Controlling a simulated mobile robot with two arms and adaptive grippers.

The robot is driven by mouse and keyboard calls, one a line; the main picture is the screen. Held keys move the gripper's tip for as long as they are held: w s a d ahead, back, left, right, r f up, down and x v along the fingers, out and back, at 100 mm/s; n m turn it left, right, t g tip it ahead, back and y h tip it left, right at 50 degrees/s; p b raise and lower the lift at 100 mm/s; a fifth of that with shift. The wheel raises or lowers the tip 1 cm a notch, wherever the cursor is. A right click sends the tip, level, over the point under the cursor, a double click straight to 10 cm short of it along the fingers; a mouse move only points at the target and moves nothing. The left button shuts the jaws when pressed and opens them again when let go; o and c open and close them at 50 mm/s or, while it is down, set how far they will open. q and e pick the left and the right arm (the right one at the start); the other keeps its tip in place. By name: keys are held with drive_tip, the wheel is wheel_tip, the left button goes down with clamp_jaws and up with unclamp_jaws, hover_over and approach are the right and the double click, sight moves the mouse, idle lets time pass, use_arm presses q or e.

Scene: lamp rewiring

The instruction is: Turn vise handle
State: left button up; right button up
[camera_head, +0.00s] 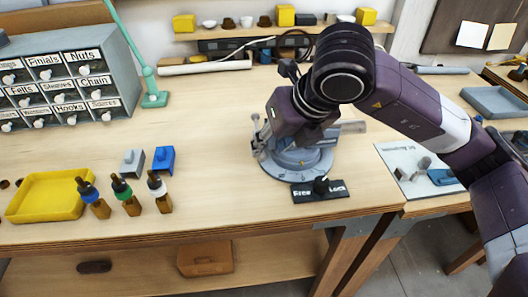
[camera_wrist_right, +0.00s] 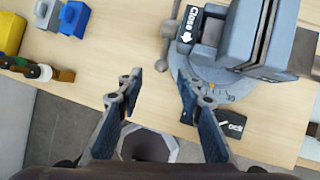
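The blue-grey vise (camera_head: 300,160) stands on its round base at the right part of the bench. In the right wrist view the vise (camera_wrist_right: 262,40) fills the upper right, with a black "Close" arrow label (camera_wrist_right: 190,24). Its handle (camera_wrist_right: 171,36) is a thin metal bar with a round end, beside the vise jaw. My right gripper (camera_wrist_right: 158,84) is open, its two fingers spread on either side below the handle's round end, and nothing is held. In the head view the right gripper (camera_head: 262,148) is at the vise's left side, partly hiding the handle. My left gripper is not in view.
A black "Free/Lock" plate (camera_head: 308,192) sits at the vise base's front. Three small bottles (camera_head: 131,205), blue and grey blocks (camera_head: 164,160) and a yellow tray (camera_head: 45,212) stand to the left. Bare bench lies between them and the vise. A grey mat (camera_head: 398,160) lies right.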

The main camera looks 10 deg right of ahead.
drive_tip(key=shift+v, duration=2.2)
drive_tip(key=shift+w+r+p, duration=0.2)
drive_tip(key=shift+r+p, duration=0.1)
drive_tip(key=shift+p, duration=0.05)
drive_tip(key=c, duration=0.4)
drive_tip(key=w+r+g+p, duration=0.1)
drive_tip(key=r+p, duration=0.1)
drive_tip(key=w+r+m+g+p, duration=0.1)
drive_tip(key=r+p, duration=0.1)
drive_tip(key=w+r+g+p, duration=0.2)
drive_tip(key=shift+w+d+m+h, duration=0.1)
drive_tip(key=shift+d+m+h, duration=0.15)
drive_tip(key=shift+m+h, duration=0.15)
clamp_jaws()
drive_tip(key=shift+g, duration=0.5)
drive_tip(key=f+p, duration=0.1)
drive_tip(key=f, duration=0.3)
drive_tip(key=a+f+p, duration=0.1)
drive_tip(key=f+p, duration=0.1)
drive_tip(key=f, duration=0.2)
drive_tip(key=a+f+p, duration=0.1)
drive_tip(key=f+p, duration=0.1)
drive_tip(key=f, duration=0.2)
drive_tip(key=shift+w+a, duration=0.15)
drive_tip(key=shift+w, duration=0.15)
drive_tip(key=shift+a+f, duration=0.1)
drive_tip(key=shift+f, duration=0.4)
